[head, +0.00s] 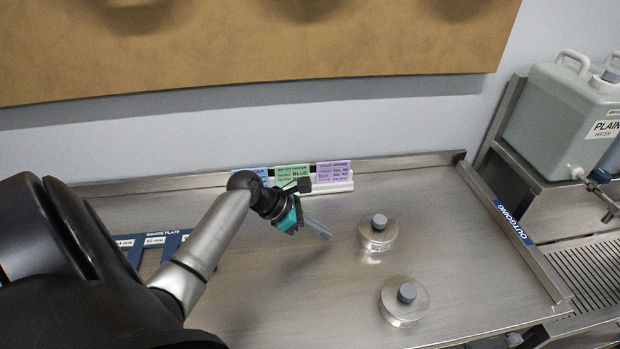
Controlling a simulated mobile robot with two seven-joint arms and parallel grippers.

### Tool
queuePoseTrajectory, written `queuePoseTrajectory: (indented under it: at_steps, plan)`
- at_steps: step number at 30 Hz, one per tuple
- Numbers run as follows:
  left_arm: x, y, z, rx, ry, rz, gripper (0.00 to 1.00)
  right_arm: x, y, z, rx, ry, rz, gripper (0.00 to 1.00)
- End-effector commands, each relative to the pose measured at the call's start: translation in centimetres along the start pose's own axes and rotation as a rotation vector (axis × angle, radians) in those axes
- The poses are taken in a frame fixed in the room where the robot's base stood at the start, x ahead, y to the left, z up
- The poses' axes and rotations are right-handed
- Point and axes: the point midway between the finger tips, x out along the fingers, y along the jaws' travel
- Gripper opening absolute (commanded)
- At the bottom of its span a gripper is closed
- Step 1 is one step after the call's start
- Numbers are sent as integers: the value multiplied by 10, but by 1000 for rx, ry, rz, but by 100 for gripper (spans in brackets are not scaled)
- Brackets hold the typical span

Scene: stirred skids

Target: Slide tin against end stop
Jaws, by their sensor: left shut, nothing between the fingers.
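Two round, shiny metal tins with grey knobs stand upright on the steel bench top (300,300). The far tin (378,238) is right of the bench's middle. The near tin (404,312) is closer to me and slightly further right. A raised metal rail with a blue "OUTGOING" label (515,222) runs along the bench's right edge, and both tins stand apart from it. My left gripper (327,234) is shut and empty, left of the far tin, with a gap between them. My right gripper is not in view.
Coloured cards (293,173) stand in a holder at the back rim. A blue-edged plate with labels (150,250) lies left, partly behind my arm. A water container (570,115) stands on a shelf at right. The bench between tins and rail is clear.

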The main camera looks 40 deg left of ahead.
Motion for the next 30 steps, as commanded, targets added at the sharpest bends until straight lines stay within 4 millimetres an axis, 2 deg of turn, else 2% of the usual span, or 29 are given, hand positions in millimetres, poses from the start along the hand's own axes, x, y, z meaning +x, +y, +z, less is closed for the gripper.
queuePoseTrajectory:
  at_steps: [1, 4, 6, 10, 15, 25, 30]
  plan:
    - [14, 0, -1, 0, -3, -2, 0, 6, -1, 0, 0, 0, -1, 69]
    - [33, 0, -1, 1, -2, -2, 0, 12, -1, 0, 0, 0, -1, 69]
    - [39, 0, 11, 5, -3, 1, 0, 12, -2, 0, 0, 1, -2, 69]
    - [50, 0, 21, 4, -1, 1, 0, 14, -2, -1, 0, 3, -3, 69]
    - [56, 0, 28, 2, 0, 1, 0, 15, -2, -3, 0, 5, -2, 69]
    - [56, 0, 28, 2, 1, 1, 0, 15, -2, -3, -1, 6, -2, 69]
    - [54, 0, 30, 0, 1, -1, 0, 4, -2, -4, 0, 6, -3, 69]
